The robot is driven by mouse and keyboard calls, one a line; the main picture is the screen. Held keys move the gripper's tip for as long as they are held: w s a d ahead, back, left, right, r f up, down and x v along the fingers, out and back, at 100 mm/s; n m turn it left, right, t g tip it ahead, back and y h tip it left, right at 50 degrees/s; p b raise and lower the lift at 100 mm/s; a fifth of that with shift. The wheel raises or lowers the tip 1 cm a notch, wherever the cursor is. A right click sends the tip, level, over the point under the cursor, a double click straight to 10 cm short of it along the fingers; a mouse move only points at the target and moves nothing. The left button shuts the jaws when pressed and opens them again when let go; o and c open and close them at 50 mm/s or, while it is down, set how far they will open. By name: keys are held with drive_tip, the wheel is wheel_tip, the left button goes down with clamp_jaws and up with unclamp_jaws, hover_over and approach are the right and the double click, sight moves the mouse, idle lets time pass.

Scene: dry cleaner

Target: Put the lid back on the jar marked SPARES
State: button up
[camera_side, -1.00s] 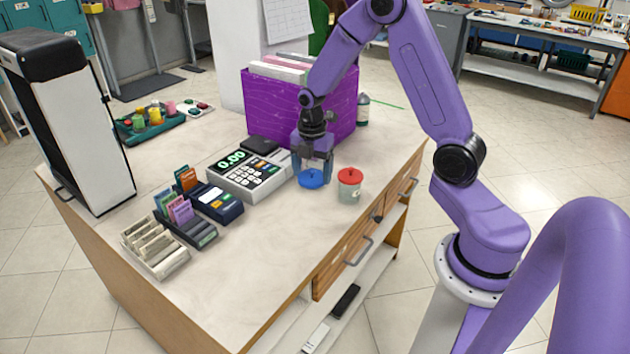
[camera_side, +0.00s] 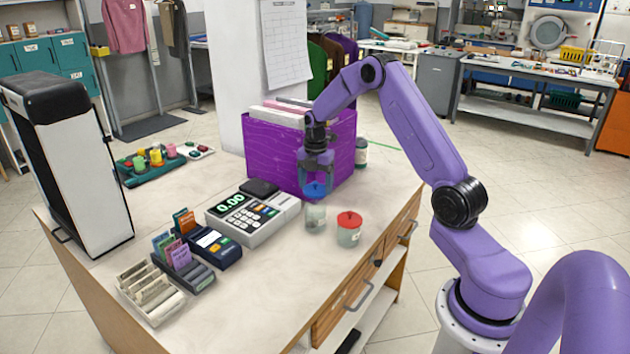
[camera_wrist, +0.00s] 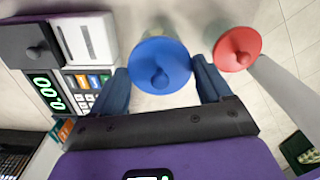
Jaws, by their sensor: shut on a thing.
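The blue lid (camera_side: 315,190), a disc with a round knob, is held by my gripper (camera_side: 316,168). My fingers are on either side of it in the wrist view, where the lid (camera_wrist: 159,66) shows between them. A clear open jar (camera_side: 316,218) stands upright on the counter below the lid. In the side view the lid is over the jar's top; I cannot tell whether they touch. In the wrist view part of that jar (camera_wrist: 158,24) shows past the lid's far edge. No marking on the jar is readable.
A similar jar with a red lid (camera_side: 349,221) stands close on the right. A purple file box (camera_side: 270,155) is behind my gripper, and a bottle (camera_side: 361,153) is beside it. A calculator-like till (camera_side: 252,220) is to the left. The counter (camera_side: 275,285) in front is bare.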

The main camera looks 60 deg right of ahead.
drive_tip(key=shift+f, duration=2.3)
drive_tip(key=shift+f, duration=0.2)
idle(0.4)
drive_tip(key=o, duration=0.9)
drive_tip(key=shift+o, duration=0.2)
drive_tip(key=shift+r, duration=3.55)
clamp_jaws()
